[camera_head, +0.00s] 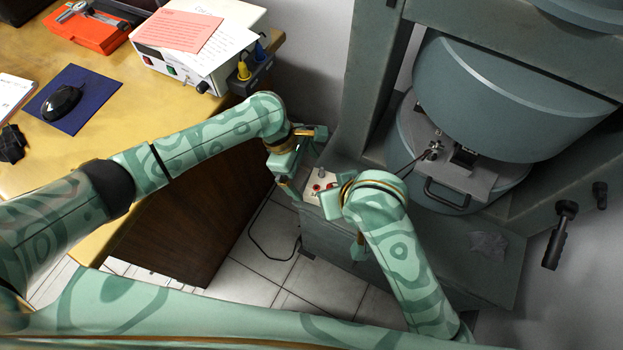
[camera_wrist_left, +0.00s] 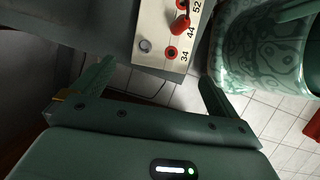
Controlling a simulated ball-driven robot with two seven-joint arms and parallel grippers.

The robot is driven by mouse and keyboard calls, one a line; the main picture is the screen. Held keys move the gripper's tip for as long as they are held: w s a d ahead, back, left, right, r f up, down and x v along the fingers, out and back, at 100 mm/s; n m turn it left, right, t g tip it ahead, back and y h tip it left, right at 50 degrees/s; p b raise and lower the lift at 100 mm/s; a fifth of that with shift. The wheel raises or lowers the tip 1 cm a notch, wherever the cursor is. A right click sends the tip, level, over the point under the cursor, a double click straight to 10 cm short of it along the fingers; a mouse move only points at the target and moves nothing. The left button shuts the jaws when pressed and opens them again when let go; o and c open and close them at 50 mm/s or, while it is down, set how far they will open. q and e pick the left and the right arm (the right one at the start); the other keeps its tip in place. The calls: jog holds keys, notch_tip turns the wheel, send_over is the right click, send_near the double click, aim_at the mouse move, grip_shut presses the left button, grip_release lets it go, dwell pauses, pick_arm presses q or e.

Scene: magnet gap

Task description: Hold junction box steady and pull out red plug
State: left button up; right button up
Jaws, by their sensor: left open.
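The junction box (camera_head: 311,191) is a small cream panel with red sockets on the grey base, partly hidden by my arms. In the left wrist view, its panel (camera_wrist_left: 150,22) carries the numbers 34, 44 and 52. The red plug (camera_wrist_left: 180,25) stands in the socket marked 44; sockets 34 and 52 show red rings, and a grey knob sits at the left. My left gripper (camera_head: 306,162) is open at the box's near left side, its fingers apart with nothing between them. My right gripper (camera_head: 341,212) is just right of the box, its fingers mostly hidden by its own wrist.
A large blue-grey magnet (camera_head: 510,95) in a heavy frame stands behind, with a handled plate (camera_head: 465,180) in its gap. The wooden desk (camera_head: 100,130) at the left holds a white instrument (camera_head: 170,70). A black cable (camera_head: 262,250) lies on the tiled floor.

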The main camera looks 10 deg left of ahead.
aim_at(311, 181)
pick_arm(q)
jog(key=x, duration=0.5)
jog(key=shift+d+f, duration=0.1)
jog(key=shift+f, duration=0.15)
